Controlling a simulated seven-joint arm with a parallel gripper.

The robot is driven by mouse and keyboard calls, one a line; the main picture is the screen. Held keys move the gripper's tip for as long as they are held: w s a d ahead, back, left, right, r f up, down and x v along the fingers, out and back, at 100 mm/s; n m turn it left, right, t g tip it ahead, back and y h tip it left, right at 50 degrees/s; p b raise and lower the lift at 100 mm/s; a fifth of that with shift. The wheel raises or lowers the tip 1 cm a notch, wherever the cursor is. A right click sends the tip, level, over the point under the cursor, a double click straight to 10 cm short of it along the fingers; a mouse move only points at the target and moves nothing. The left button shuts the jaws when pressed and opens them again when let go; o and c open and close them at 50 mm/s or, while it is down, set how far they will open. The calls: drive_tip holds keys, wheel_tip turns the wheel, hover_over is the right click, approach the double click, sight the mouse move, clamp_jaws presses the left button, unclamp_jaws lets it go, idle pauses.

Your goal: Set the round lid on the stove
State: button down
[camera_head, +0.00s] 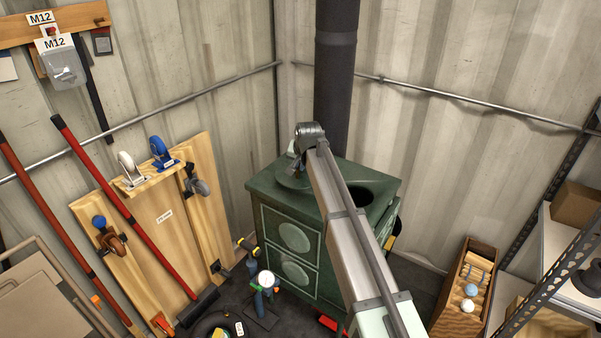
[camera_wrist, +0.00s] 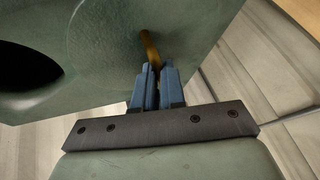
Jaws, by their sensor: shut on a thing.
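The green stove (camera_head: 285,228) stands in the corner. Its top has a dark round opening (camera_head: 372,193) on the right side, which also shows at the left of the wrist view (camera_wrist: 28,66). The round green lid (camera_head: 291,180) is at the left part of the stove top, partly behind my gripper (camera_head: 294,163). In the wrist view, my gripper (camera_wrist: 157,72) has its blue fingers shut on a thin brass-coloured handle (camera_wrist: 149,45). The lid's edge blends with the green surface there. I cannot tell whether the lid touches the stove top.
A black stovepipe (camera_head: 335,80) rises behind the stove top. A wooden board (camera_head: 160,220) with casters and red-handled tools leans at the left. A wooden box (camera_head: 465,285) with balls and a shelf (camera_head: 560,235) stand at the right. Small items lie on the floor by the stove.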

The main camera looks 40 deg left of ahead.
sight(300, 173)
drive_tip(key=shift+f, duration=1.6)
drive_tip(key=shift+f, duration=0.1)
drive_tip(key=c, duration=1.2)
unclamp_jaws()
drive_tip(key=shift+f, duration=0.1)
drive_tip(key=v, duration=1.2)
